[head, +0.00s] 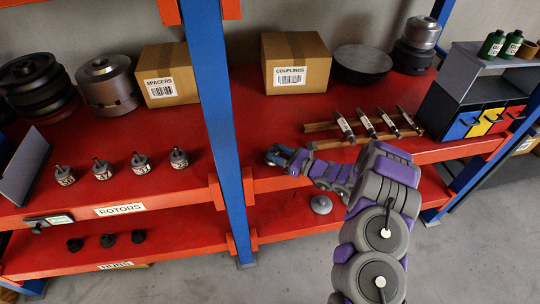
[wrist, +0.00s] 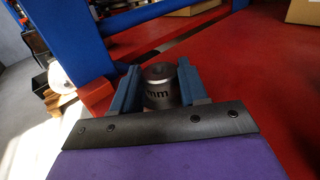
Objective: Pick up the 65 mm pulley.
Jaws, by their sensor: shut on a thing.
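My gripper (wrist: 160,80) is shut on a grey metal pulley (wrist: 160,88), its blue fingers on either side of it. The pulley is a short upright cylinder with a hole in its top. Lettering ending in "mm" shows on its side; the number before it is hidden or cannot be read. In the head view my gripper (head: 279,155) is over the front part of the red upper shelf (head: 255,120), just right of the blue post. The pulley cannot be made out clearly there.
A blue post (head: 212,90) stands close left of my gripper. Several labelled rotors (head: 139,160) stand left of it. A wooden rack (head: 322,127) with several tools lies to the right. A couplings box (head: 296,62) is behind. A grey part (head: 321,204) sits on the lower shelf.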

